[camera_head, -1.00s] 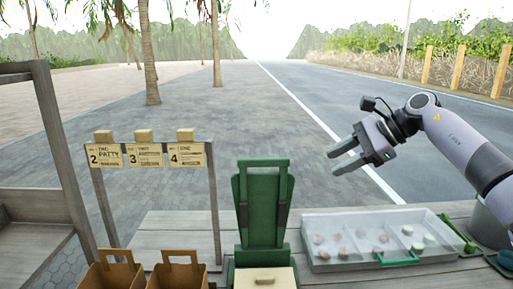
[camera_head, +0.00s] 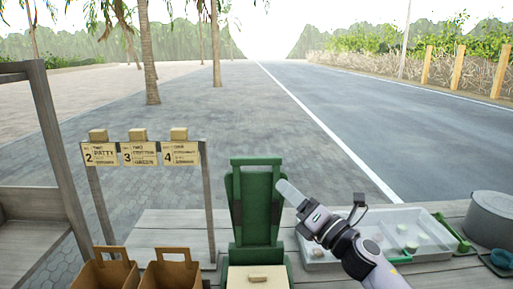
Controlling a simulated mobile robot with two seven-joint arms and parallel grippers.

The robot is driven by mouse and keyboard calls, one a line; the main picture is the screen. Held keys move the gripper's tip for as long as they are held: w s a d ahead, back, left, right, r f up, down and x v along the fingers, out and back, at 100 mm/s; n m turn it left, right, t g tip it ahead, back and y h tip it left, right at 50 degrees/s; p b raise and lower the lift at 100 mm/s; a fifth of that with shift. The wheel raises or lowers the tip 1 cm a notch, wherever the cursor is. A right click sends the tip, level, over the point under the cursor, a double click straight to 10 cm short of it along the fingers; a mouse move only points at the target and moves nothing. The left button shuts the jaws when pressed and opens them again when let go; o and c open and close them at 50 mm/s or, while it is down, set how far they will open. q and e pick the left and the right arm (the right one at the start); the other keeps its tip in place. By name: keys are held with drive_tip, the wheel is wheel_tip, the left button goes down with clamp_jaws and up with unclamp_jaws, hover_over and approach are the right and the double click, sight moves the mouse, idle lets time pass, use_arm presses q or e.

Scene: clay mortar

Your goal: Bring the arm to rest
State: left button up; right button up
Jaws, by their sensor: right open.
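My right gripper (camera_head: 288,192) is in the lower middle of the head view, its arm coming up from the bottom right. Its jaws are open and hold nothing that I can see; they point up and to the left. They show seen edge-on, so the gap between them is hard to make out. The fingertips overlap the right edge of a green upright device (camera_head: 256,205) in the picture; I cannot tell whether they touch. My left gripper is not in view.
A clear tray (camera_head: 432,258) with several small pieces lies partly behind my right arm. A grey round pot (camera_head: 490,218) stands at the right. Two brown paper bags (camera_head: 172,275) stand at the lower left, below a rack with order cards (camera_head: 139,154).

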drive_tip(key=s+d+f+m+g+h, duration=0.2)
drive_tip(key=s+d+f+m+h, duration=0.5)
drive_tip(key=f+m, duration=0.45)
drive_tip(key=s+d+f+m+g+h, duration=0.1)
drive_tip(key=s+d+f+m+h, duration=0.6)
drive_tip(key=m, duration=0.7)
drive_tip(key=s+d+f+m+g, duration=0.1)
drive_tip(key=s+f+m+g, duration=0.2)
drive_tip(key=s, duration=0.6)
drive_tip(key=s+f+m+g, duration=0.2)
drive_tip(key=s+g, duration=0.2)
drive_tip(key=s, duration=0.4)
drive_tip(key=s+d+f+m+g, duration=0.1)
drive_tip(key=s+f+m+g, duration=0.2)
drive_tip(key=s, duration=0.6)
drive_tip(key=w+a+f+t+y, duration=0.2)
drive_tip(key=w+f+t, duration=0.4)
drive_tip(key=f, duration=0.3)
drive_tip(key=shift+w+a+n+t, duration=0.4)
drive_tip(key=shift+a+n+t, duration=0.1)
drive_tip(key=shift+a, duration=0.15)
